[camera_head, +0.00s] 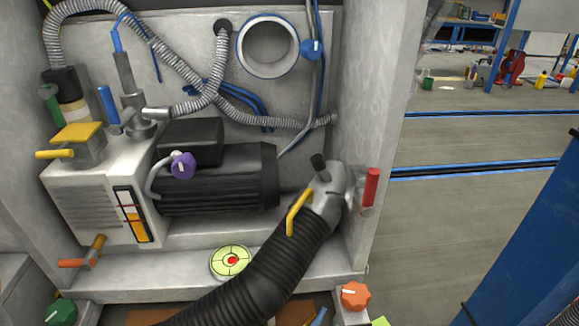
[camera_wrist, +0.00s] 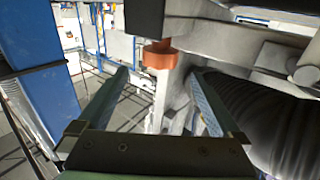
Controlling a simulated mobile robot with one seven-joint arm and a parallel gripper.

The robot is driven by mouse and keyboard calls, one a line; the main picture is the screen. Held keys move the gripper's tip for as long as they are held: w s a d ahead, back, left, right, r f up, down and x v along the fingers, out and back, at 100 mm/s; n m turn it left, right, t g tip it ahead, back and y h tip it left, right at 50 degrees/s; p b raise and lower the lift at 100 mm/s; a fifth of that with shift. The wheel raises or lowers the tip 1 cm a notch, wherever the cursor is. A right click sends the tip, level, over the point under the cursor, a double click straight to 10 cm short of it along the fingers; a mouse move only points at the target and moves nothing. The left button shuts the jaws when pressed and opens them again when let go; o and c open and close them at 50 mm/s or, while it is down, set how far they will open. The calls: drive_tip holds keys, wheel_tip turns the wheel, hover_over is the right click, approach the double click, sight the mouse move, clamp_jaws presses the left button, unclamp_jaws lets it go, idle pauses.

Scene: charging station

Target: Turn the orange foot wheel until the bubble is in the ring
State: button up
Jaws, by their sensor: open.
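The orange foot wheel (camera_head: 355,296) is a lobed knob at the lower right corner of the machine's base in the head view. In the wrist view the orange wheel (camera_wrist: 160,55) shows ahead, between the lines of the two fingers. My gripper (camera_wrist: 158,72) is open and empty, with a finger on either side and no clear contact with the wheel. The round yellow-green level (camera_head: 217,264) lies on the base plate, with dark rings. A red spot (camera_head: 232,261) shows near its middle; it is too small to tell exactly how the bubble sits against the ring.
A thick black ribbed hose (camera_head: 270,272) runs close left of the orange wheel and shows at right in the wrist view. A green wheel (camera_head: 60,312) is at the lower left. A blue post (camera_wrist: 45,60) stands at left. Open floor (camera_head: 460,220) lies right of the machine.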

drive_tip(key=s+a+r+p, duration=0.1)
drive_tip(key=s+a, duration=0.2)
drive_tip(key=w+a+r+n+t+y+p, duration=0.1)
drive_tip(key=w+a+r+t+y+p, duration=0.1)
drive_tip(key=r, duration=0.8)
drive_tip(key=w+a+r+n+t+y+p, duration=0.1)
drive_tip(key=w+r, duration=0.3)
drive_tip(key=r, duration=0.6)
drive_tip(key=w+a+r+n+t+y+p, duration=0.1)
drive_tip(key=w+a+r+t+y+p, duration=0.1)
drive_tip(key=r, duration=0.8)
drive_tip(key=shift+w+a+r+t+y+p, duration=0.35)
drive_tip(key=shift+w+a+t+p, duration=0.3)
drive_tip(key=shift+w+t+p, duration=0.4)
drive_tip(key=shift+s, duration=0.1)
drive_tip(key=shift+c, duration=0.3)
